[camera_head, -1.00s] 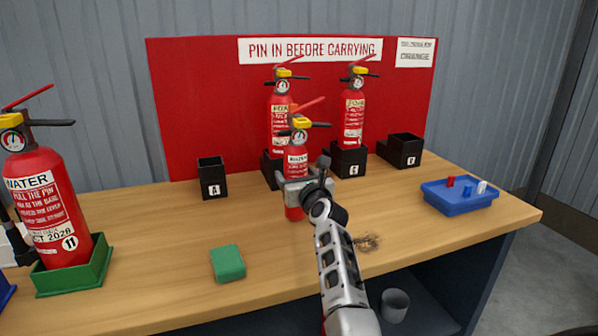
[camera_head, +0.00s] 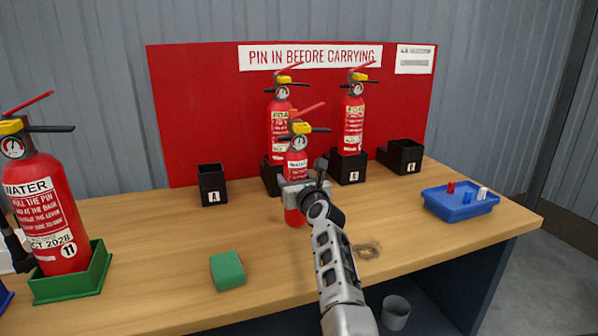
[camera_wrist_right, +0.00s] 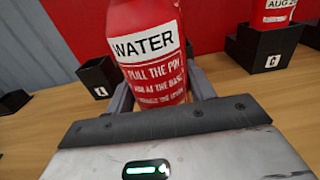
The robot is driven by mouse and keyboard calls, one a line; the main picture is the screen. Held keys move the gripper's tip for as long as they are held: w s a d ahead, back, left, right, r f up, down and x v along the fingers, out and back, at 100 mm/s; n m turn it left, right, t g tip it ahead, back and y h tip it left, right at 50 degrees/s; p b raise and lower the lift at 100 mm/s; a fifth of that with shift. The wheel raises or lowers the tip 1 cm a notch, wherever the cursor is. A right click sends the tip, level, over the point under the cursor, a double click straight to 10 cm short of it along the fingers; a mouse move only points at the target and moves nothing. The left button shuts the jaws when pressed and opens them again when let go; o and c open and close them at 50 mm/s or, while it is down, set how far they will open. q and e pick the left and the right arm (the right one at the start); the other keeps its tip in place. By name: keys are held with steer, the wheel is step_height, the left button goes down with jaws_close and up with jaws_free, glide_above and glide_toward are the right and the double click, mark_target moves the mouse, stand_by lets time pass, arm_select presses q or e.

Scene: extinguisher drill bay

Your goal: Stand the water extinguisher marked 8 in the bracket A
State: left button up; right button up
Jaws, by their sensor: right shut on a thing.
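My right gripper (camera_head: 306,190) is shut around the body of a small red extinguisher (camera_head: 297,170) with a white WATER label and yellow-and-black head. It is about upright in front of the back row; I cannot tell whether its base touches the table. Its WATER label also shows in the right wrist view (camera_wrist_right: 150,50), between the fingers; no number is visible on it. Bracket A (camera_head: 211,185) is an open black box, empty as far as I see, left of and behind the held extinguisher; it also shows in the right wrist view (camera_wrist_right: 100,78). My left gripper is out of view.
Two extinguishers (camera_head: 280,125) (camera_head: 353,125) stand in black brackets behind. Another black bracket (camera_head: 402,155) is at right. A larger WATER extinguisher marked 11 (camera_head: 45,205) stands in a green tray (camera_head: 72,288). A green block (camera_head: 228,270) and blue tray (camera_head: 459,208) lie on the table.

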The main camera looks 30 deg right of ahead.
mark_target(299, 158)
steer(key=shift+r+p, duration=0.8)
steer(key=shift+r, duration=0.5)
steer(key=shift+r+p, duration=0.85)
steer(key=shift+p, duration=0.1)
steer(key=shift+r+p, duration=1.25)
steer(key=shift+p, duration=0.15)
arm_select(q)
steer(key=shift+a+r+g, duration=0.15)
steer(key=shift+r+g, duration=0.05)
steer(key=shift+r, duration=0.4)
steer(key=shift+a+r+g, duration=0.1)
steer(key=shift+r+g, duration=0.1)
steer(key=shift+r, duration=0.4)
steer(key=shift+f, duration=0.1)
